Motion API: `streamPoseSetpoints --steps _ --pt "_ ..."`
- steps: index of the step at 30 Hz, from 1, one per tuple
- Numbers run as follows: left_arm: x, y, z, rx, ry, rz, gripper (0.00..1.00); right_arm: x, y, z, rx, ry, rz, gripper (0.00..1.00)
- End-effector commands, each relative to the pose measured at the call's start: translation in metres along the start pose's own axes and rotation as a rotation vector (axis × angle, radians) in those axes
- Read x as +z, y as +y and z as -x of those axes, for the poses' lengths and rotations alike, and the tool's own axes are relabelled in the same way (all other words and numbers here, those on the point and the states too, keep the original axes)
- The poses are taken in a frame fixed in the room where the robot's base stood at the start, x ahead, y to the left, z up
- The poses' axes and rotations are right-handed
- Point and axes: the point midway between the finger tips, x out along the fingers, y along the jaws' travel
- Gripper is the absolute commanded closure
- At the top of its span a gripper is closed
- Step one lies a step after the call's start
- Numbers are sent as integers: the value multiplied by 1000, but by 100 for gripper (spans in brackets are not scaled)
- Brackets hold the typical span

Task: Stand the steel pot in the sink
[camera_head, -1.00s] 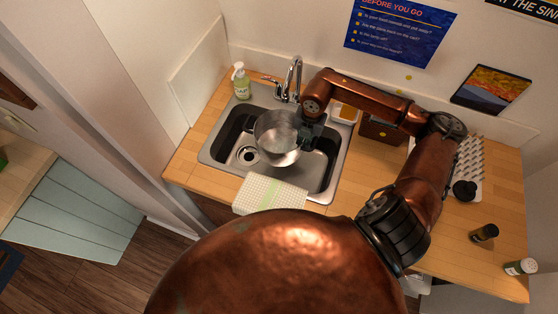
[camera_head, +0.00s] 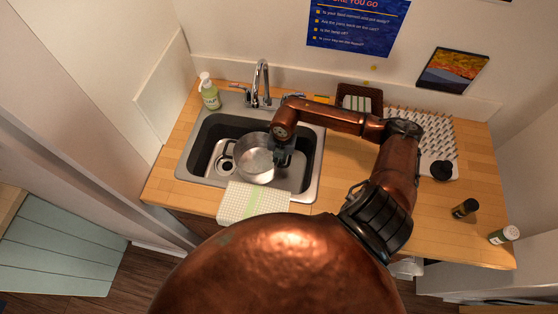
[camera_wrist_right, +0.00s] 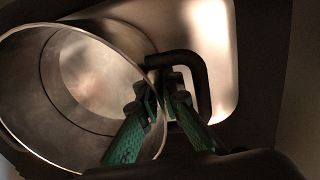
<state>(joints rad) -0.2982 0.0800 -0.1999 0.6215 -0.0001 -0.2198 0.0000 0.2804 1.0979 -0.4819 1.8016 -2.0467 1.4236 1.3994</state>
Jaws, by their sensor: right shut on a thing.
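The steel pot (camera_head: 254,160) is in the sink basin in the head view, slightly tilted, near the middle; whether its base touches the floor of the sink I cannot tell. The steel sink (camera_head: 309,180) has a dark basin with a drain at the left. My right gripper (camera_head: 283,152) is at the right side of the pot. In the right wrist view the green fingers of my right gripper (camera_wrist_right: 158,115) are shut at the rim and dark handle of the pot (camera_wrist_right: 75,85). My left gripper is not in view.
A tap (camera_head: 260,82) stands behind the basin, with a soap bottle (camera_head: 209,92) at its left. A folded cloth (camera_head: 254,202) lies over the front rim.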

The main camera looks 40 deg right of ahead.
Motion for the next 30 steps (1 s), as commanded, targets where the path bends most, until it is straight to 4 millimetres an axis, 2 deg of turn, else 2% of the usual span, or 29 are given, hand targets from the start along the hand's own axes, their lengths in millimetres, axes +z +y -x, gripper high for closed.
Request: streamPoseSetpoints --steps 9,10,18,26,30 --pt "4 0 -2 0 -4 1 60 0 2 -1 5 -1 1 100" --pt "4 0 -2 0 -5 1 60 0 0 -2 1 0 0 93" --pt "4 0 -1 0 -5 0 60 0 0 -2 1 0 0 76" --pt "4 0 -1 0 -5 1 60 0 0 -1 0 0 0 76" --pt "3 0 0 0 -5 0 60 1 1 9 2 -2 1 76"
